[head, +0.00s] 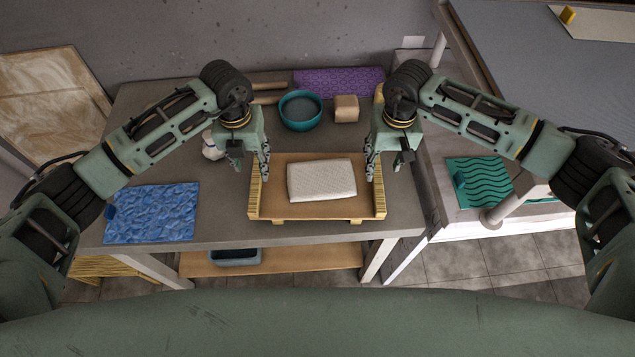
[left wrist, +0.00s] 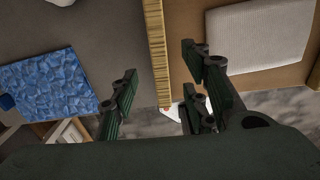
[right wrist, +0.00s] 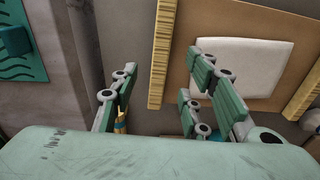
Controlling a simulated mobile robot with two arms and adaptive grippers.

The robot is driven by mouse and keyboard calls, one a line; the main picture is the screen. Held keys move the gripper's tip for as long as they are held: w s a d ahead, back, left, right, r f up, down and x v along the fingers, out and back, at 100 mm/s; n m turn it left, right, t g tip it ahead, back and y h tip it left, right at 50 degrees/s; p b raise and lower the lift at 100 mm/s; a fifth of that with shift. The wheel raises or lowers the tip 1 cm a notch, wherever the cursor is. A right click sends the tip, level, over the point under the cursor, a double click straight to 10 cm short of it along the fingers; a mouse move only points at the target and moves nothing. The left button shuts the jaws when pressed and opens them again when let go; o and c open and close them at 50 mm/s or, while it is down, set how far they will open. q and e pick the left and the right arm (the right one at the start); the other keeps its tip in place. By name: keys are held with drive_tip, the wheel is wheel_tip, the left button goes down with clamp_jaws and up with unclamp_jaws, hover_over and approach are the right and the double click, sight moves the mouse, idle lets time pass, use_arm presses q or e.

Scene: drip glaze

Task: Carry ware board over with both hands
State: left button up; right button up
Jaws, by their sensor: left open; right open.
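The ware board (head: 270,209) is a brown tray with ridged yellow end strips, resting on the grey table. A white textured slab (head: 322,180) lies on its middle. My left gripper (head: 264,170) is open above the board's left end. In the left wrist view its fingers (left wrist: 160,95) stand apart either side of the left strip (left wrist: 155,50). My right gripper (head: 373,170) is open above the right end. In the right wrist view its fingers (right wrist: 160,90) stand apart either side of the yellow strip (right wrist: 162,55). I cannot tell whether either gripper touches the board.
A teal bowl (head: 301,111), a tan block (head: 346,109) and a purple mat (head: 338,81) stand at the table's back. A blue mat (head: 152,212) lies at left. A side surface with a green wavy mat (head: 484,182) is at right. Bare table (head: 220,210) shows left of the board.

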sight(256, 178)
use_arm(q)
drive_tip(key=f, duration=0.7)
drive_tip(key=shift+w+f, duration=0.15)
drive_tip(key=shift+w, duration=0.05)
use_arm(e)
wheel_tip(256, 178, down, 7)
drive_tip(key=shift+w+f, duration=0.15)
use_arm(q)
drive_tip(key=shift+c, duration=0.4)
use_arm(e)
drive_tip(key=shift+c, duration=0.4)
use_arm(q)
clamp_jaws()
use_arm(e)
clamp_jaws()
